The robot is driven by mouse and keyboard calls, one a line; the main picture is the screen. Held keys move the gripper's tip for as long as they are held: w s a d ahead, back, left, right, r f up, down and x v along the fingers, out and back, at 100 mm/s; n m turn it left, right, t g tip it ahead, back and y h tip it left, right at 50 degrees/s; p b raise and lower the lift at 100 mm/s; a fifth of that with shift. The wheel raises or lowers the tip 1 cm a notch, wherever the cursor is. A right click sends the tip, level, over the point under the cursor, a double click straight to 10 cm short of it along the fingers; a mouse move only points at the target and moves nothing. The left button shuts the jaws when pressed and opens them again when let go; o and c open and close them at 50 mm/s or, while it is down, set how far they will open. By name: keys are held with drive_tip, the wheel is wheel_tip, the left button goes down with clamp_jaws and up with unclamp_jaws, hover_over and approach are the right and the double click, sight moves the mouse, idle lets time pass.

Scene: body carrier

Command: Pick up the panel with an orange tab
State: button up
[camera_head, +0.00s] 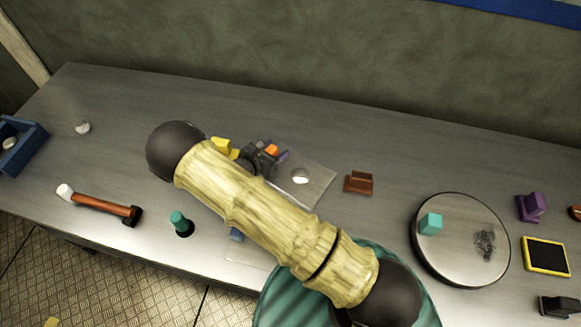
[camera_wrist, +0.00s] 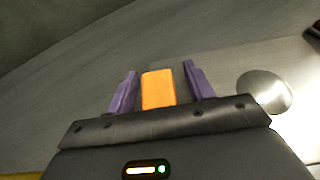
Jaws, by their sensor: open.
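The orange tab (camera_wrist: 158,90) stands between the two purple fingers of my gripper (camera_wrist: 159,69) in the wrist view, with a visible gap on each side. The gripper is open. In the head view the orange tab (camera_head: 271,150) shows at the fingers of my gripper (camera_head: 278,154). A pale grey panel (camera_head: 318,181) lies on the table beside the gripper, and the tab appears to be at its far left edge. My gripper and arm hide part of the panel and the join with the tab.
A silver dome (camera_head: 300,177) sits on the panel close to the gripper and also shows in the wrist view (camera_wrist: 264,91). A yellow block (camera_head: 221,145) is left of the gripper. A brown block (camera_head: 359,183) and round tray (camera_head: 460,271) lie right. The table's back strip is clear.

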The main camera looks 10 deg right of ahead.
idle(0.4)
clamp_jaws()
drive_tip(key=shift+r, duration=0.1)
wheel_tip(320, 180, up, 10)
drive_tip(key=shift+f+b, duration=0.1)
drive_tip(key=shift+b, duration=0.85)
